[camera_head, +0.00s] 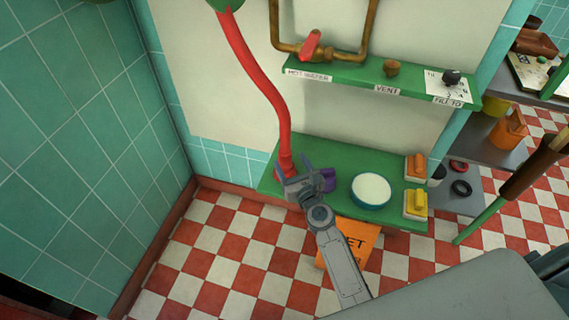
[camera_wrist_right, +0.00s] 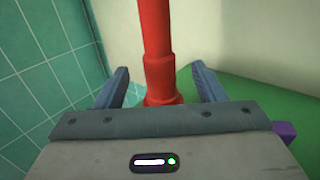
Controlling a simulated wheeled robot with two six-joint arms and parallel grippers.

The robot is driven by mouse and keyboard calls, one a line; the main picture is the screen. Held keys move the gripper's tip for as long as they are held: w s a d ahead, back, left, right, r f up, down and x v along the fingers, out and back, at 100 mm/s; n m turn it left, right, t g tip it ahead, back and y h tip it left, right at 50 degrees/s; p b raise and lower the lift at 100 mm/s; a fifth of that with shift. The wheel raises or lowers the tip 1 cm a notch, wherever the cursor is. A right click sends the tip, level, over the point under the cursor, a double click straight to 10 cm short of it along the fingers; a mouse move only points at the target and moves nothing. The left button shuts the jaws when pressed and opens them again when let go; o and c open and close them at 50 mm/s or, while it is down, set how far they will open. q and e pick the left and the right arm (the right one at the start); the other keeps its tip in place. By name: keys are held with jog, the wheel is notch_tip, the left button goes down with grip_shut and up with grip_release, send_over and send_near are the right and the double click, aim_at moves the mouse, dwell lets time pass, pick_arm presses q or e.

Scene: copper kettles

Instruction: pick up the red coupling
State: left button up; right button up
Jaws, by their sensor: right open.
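The red coupling (camera_wrist_right: 161,78) is the thicker end of a red hose, upright in the right wrist view. In the head view the coupling (camera_head: 286,163) is at the hose's lower end, above the left part of the low green shelf. My right gripper (camera_head: 296,166) is open at it. In the wrist view the right gripper (camera_wrist_right: 161,80) has one finger on each side of the coupling, with gaps showing on both sides. The coupling's lowest part is hidden behind the gripper body. My left gripper is not in view.
The low green shelf (camera_head: 334,155) carries a purple object (camera_head: 328,179), a blue-rimmed white bowl (camera_head: 371,190), an orange block (camera_head: 416,166) and a yellow block (camera_head: 416,203). An upper green shelf (camera_head: 345,72) has labels. A tiled wall (camera_head: 70,110) stands left. An orange sign (camera_head: 358,238) is below.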

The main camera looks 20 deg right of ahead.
aim_at(288, 158)
jog(key=w, duration=0.5)
jog(key=shift+w+a+f, duration=0.15)
jog(key=shift+a, duration=0.1)
jog(key=c, duration=1)
